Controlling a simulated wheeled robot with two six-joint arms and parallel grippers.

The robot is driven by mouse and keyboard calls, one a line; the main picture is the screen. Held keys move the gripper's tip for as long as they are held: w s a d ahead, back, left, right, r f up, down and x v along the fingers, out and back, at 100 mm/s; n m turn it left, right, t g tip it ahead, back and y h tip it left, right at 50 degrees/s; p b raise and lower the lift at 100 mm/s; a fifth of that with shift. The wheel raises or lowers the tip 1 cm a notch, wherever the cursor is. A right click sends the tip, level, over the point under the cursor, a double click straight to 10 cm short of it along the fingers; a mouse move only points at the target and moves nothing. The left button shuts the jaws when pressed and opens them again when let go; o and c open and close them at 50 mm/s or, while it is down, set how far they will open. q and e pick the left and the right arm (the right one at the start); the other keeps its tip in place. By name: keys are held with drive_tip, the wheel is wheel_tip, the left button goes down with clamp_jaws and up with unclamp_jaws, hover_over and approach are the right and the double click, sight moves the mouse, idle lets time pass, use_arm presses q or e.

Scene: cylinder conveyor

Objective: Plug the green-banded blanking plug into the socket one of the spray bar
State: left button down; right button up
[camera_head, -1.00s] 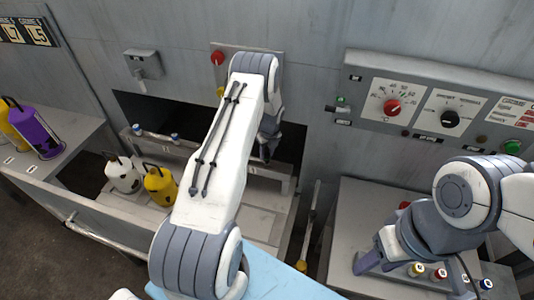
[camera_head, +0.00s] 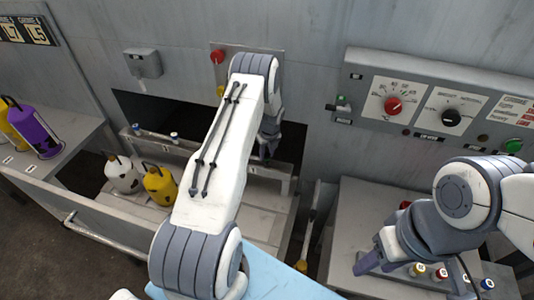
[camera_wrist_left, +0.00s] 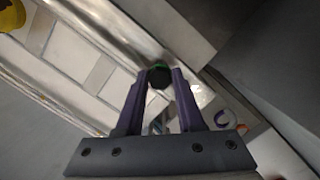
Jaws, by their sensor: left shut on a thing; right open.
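My left gripper (camera_head: 268,150) is over the open bay in the back wall, mostly hidden behind its own arm. In the left wrist view its purple fingers (camera_wrist_left: 160,80) are shut on the dark blanking plug with a green band (camera_wrist_left: 159,70). A metal rail (camera_head: 205,150), which looks like the spray bar, crosses the bay; two small blue-topped pieces stand on its left part. Its socket one cannot be made out. A round purple-rimmed piece (camera_wrist_left: 225,118) lies right of the fingers. My right gripper (camera_head: 374,262) is open and empty over the right bench.
Several colour-banded plugs (camera_head: 440,274) stand on the right bench (camera_head: 350,220) beside my right gripper. A white bottle (camera_head: 122,175) and a yellow bottle (camera_head: 160,186) stand in the bay's tray. A purple bottle (camera_head: 36,133) is on the left shelf. A control panel (camera_head: 420,110) is on the wall.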

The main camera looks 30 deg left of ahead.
use_arm(q)
drive_tip(key=shift+f+b, duration=0.8)
drive_tip(key=shift+f, duration=0.3)
drive_tip(key=shift+c, duration=2.2)
unclamp_jaws()
drive_tip(key=shift+r, duration=0.1)
